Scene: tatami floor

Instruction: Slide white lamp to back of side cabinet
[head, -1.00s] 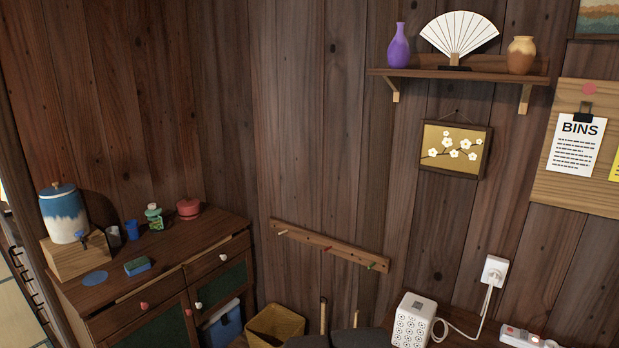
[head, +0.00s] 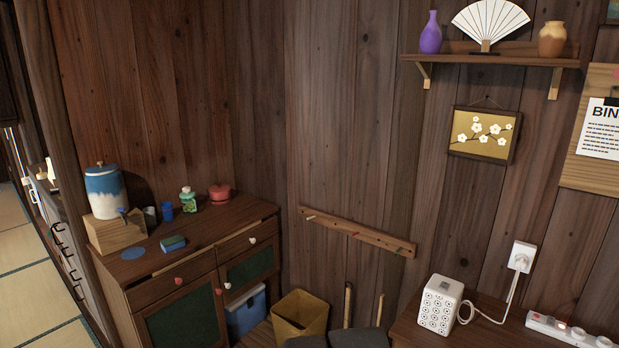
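A white box-shaped lamp (head: 440,306) with a dark flower-like pattern stands on a brown wooden top (head: 408,331) at the lower right, which appears to be the side cabinet. The lamp is upright. A white cord (head: 508,297) runs from beside it up to a plug in the wall socket (head: 521,257). Only part of the wooden top shows; its front is cut off by the picture's lower edge. My gripper is not in view.
A white power strip (head: 570,332) lies to the lamp's right. A dark cabinet (head: 205,238) with a water crock (head: 104,191) and small items stands left. A yellow bin (head: 300,313) and blue box (head: 246,311) sit low between. A peg rail (head: 357,232) crosses the wall.

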